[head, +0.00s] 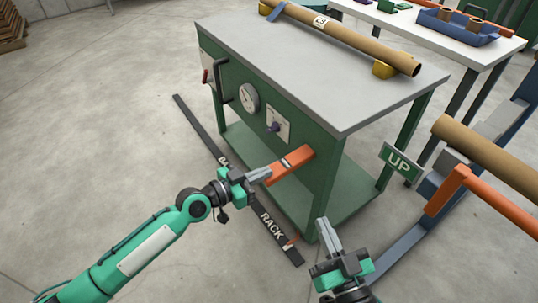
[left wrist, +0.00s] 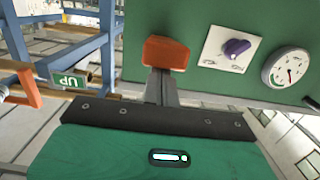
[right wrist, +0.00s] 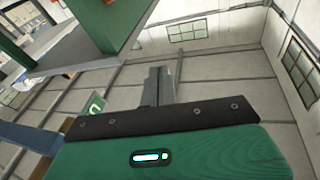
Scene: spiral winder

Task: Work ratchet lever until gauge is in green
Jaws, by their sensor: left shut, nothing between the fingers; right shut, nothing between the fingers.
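The orange ratchet lever (head: 292,164) sticks out from the green front panel of the bench. In the left wrist view its end (left wrist: 166,53) lies just beyond my fingertips. My left gripper (head: 264,174) is shut and empty, its tips at or very near the lever's outer end; I cannot tell whether they touch. The round white gauge (head: 249,97) sits on the same panel, left of the lever, and shows in the left wrist view (left wrist: 288,67). Its needle and colours are too small to read surely. My right gripper (head: 328,234) is shut and empty, low before the bench's right end.
A purple knob (head: 275,127) on a white plate sits between gauge and lever. A cardboard tube (head: 345,38) lies on the bench top (head: 300,75). A dark floor strip marked RACK (head: 284,241) runs below. A green UP sign (head: 398,162) and blue frame stand right.

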